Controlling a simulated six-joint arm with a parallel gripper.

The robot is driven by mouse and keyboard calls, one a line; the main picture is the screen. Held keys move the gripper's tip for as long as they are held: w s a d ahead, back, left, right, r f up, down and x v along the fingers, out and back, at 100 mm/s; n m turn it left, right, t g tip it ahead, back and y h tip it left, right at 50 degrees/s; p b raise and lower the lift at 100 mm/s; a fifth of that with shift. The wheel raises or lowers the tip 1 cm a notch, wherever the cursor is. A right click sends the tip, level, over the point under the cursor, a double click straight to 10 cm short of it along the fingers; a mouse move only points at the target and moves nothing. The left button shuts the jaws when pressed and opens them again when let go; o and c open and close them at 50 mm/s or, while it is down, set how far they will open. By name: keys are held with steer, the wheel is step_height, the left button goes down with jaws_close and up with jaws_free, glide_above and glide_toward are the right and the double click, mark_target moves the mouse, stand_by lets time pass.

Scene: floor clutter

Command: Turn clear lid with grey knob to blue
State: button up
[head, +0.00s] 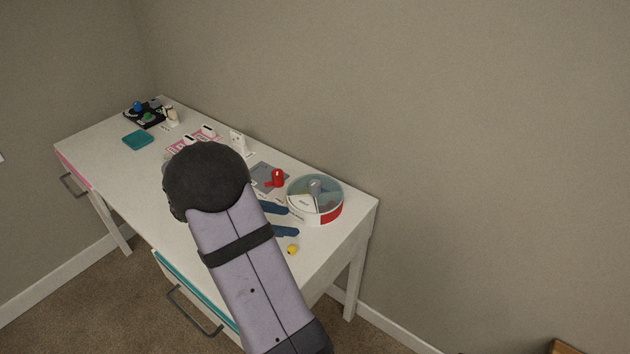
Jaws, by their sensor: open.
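A round container (330,214) with a red and white side stands at the right end of the white desk. Its clear lid (328,190) has a grey knob (315,186) in the middle. Through the lid I see wedge sections, one white with small print, others teal or greyish. Which section the knob points to is too small to tell. My arm crosses the middle of the view, left of the container, and its dark rounded joint covers part of the desk. My gripper's fingertips do not show.
A red item (277,178) on a grey plate (262,172) stands left of the container. Two dark blue pieces (286,231) and a small yellow item (292,249) lie in front. A teal block (138,140) and black panel (144,118) are far left. The wall runs behind.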

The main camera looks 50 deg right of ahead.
mark_target(310, 186)
steer(key=w+d+n+h, duration=0.1)
steer(key=d, duration=0.2)
steer(key=w+d+r+n+h, duration=0.1)
steer(key=d, duration=0.2)
steer(key=w+d+r+n+h, duration=0.1)
steer(key=d, duration=0.2)
steer(key=shift+w+d+r+n+h+p, duration=0.1)
steer(key=shift+w+d+n+h+p, duration=0.1)
steer(key=shift+w+n+h+p, duration=0.15)
steer(key=shift+p+x, duration=0.55)
steer(key=shift+x, duration=3.05)
jaws_close()
